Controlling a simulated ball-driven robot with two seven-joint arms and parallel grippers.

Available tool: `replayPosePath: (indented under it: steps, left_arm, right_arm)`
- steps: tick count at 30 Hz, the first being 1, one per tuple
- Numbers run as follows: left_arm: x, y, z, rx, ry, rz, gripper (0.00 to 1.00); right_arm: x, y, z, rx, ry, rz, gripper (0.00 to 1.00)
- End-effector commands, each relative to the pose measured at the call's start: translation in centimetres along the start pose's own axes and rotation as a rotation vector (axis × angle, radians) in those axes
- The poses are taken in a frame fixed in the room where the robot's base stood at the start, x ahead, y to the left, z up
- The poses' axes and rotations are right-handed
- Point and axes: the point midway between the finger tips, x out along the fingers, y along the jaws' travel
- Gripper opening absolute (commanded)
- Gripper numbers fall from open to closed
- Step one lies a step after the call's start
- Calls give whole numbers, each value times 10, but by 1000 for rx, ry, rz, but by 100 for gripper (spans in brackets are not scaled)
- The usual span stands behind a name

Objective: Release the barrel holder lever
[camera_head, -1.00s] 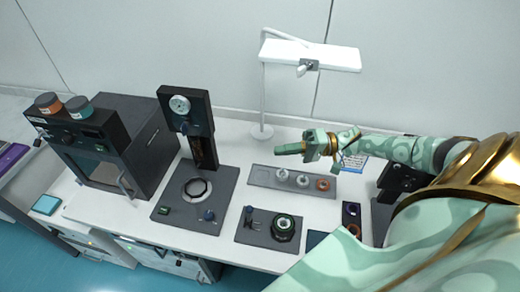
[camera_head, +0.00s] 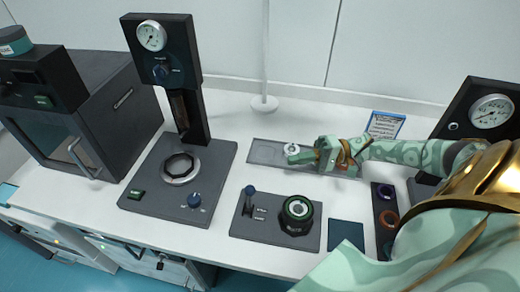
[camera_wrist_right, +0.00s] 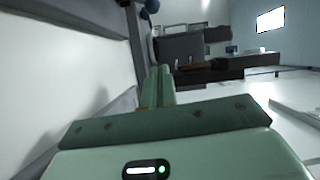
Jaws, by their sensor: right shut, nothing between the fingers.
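The barrel holder is a dark base plate (camera_head: 238,228) on the white table. A round black barrel with a green ring (camera_head: 297,212) sits on its right part. A lever with a blue knob (camera_head: 250,190) stands up on its left part. My right gripper (camera_head: 293,157) is shut and empty, above and behind the holder, in front of the grey tray in the picture. It is apart from the lever. The right wrist view shows its closed fingers (camera_wrist_right: 159,86). My left gripper is out of view.
A press with a gauge (camera_head: 151,36) and ring base stands left of the holder. A dark oven box (camera_head: 120,95) is further left. The grey tray (camera_head: 263,151) lies behind, partly covered by my arm. A dark blue pad (camera_head: 346,235) and a ring holder (camera_head: 384,238) lie right.

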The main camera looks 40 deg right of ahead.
Motion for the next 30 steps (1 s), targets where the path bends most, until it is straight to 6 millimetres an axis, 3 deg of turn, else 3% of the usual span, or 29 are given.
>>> replayPosePath:
  steps: [11, 25, 30]
  left_arm:
    - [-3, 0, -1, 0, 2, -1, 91]
    - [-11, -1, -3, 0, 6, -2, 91]
    - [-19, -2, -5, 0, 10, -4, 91]
  right_arm:
    - [9, -2, 0, -2, -1, -2, 0]
    - [102, -2, 0, -2, -1, -5, 0]
    - [107, -2, 26, 2, -1, -2, 0]
